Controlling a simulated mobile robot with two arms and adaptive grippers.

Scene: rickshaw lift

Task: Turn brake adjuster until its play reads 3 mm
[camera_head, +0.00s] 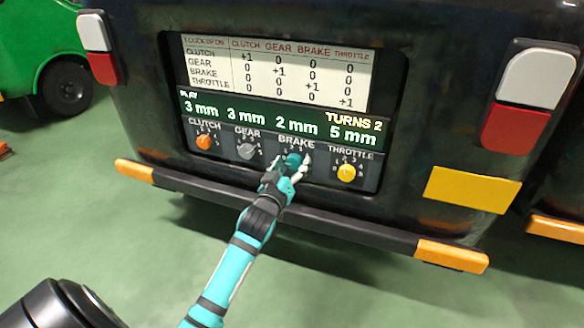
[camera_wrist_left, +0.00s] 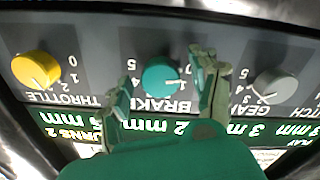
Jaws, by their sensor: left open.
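The teal brake adjuster knob (camera_head: 293,159) is on the panel at the rear of the dark vehicle, partly hidden by my gripper. The display (camera_head: 290,122) above it reads brake 2 mm, with clutch 3 mm, gear 3 mm, throttle 5 mm and "TURNS 2". My left gripper (camera_head: 288,172) is open at the brake knob. In the left wrist view, which is upside down, the brake knob (camera_wrist_left: 161,77) sits between the two spread fingers of my left gripper (camera_wrist_left: 163,95), with gaps on both sides. My right gripper is not in view.
Beside the brake knob are the orange clutch knob (camera_head: 204,142), grey gear knob (camera_head: 246,151) and yellow throttle knob (camera_head: 346,172). A chart (camera_head: 275,72) above shows +1 only on its diagonal. A dark bumper bar (camera_head: 330,224) with orange ends runs below the panel.

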